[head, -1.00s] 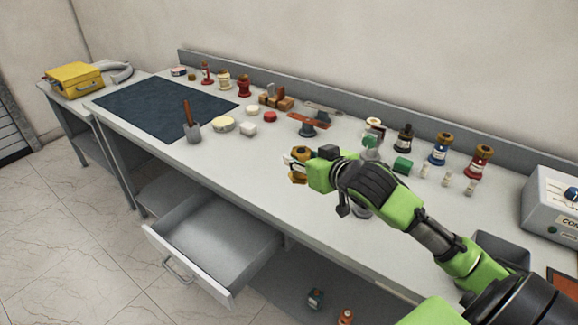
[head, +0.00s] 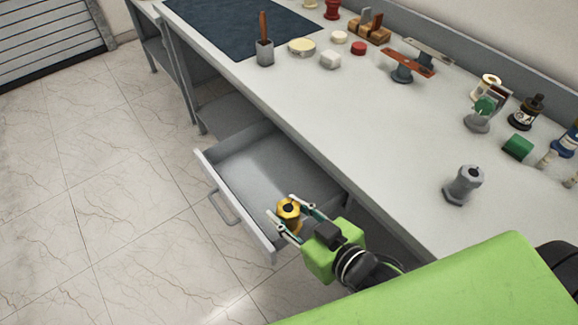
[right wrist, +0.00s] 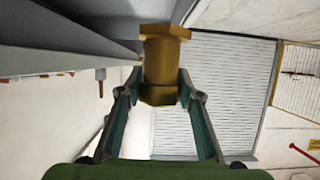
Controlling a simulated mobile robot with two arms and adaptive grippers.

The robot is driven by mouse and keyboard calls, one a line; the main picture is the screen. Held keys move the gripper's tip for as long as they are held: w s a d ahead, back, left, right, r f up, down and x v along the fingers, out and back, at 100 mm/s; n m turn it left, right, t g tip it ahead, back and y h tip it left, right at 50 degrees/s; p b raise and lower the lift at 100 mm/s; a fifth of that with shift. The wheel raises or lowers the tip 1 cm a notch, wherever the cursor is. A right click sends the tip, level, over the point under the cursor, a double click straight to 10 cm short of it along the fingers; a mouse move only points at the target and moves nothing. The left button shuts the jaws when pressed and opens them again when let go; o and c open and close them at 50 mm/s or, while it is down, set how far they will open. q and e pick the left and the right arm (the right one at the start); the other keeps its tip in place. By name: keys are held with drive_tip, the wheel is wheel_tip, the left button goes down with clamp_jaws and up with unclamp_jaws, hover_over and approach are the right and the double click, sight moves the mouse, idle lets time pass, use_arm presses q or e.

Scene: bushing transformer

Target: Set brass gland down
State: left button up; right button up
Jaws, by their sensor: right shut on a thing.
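The brass gland (head: 287,212) is a gold, hex-ended fitting held between the fingers of my right gripper (head: 290,214). In the head view it is over the front right part of the open drawer (head: 250,172). The gap between gland and drawer floor cannot be told. In the right wrist view the brass gland (right wrist: 160,62) sits between both fingertips of my right gripper (right wrist: 160,88), with a hex flange at its top end and another near the fingertips. My left gripper is in no view.
The grey workbench (head: 380,150) runs above and behind the drawer. A grey fitting (head: 464,185) stands near its front edge. The drawer floor looks empty.

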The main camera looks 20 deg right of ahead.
drive_tip(key=shift+w+a, duration=0.15)
drive_tip(key=w+d+f, duration=0.1)
drive_tip(key=w+f, duration=0.2)
drive_tip(key=w, duration=0.1)
drive_tip(key=w+d+f, duration=0.1)
drive_tip(key=w+f, duration=0.2)
drive_tip(key=w, duration=0.1)
drive_tip(key=w+d+f+p, duration=0.1)
drive_tip(key=w+f, duration=0.2)
drive_tip(key=w, duration=0.1)
drive_tip(key=shift+w+d+f, duration=0.25)
drive_tip(key=shift+d, duration=0.15)
wheel_tip(320, 180, down, 3)
drive_tip(key=shift+r, duration=0.1)
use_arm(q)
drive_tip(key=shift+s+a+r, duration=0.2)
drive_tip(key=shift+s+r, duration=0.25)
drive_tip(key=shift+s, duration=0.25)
use_arm(e)
drive_tip(key=shift+f, duration=0.2)
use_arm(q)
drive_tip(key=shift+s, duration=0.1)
use_arm(e)
drive_tip(key=o, duration=1.4)
drive_tip(key=shift+f, duration=0.15)
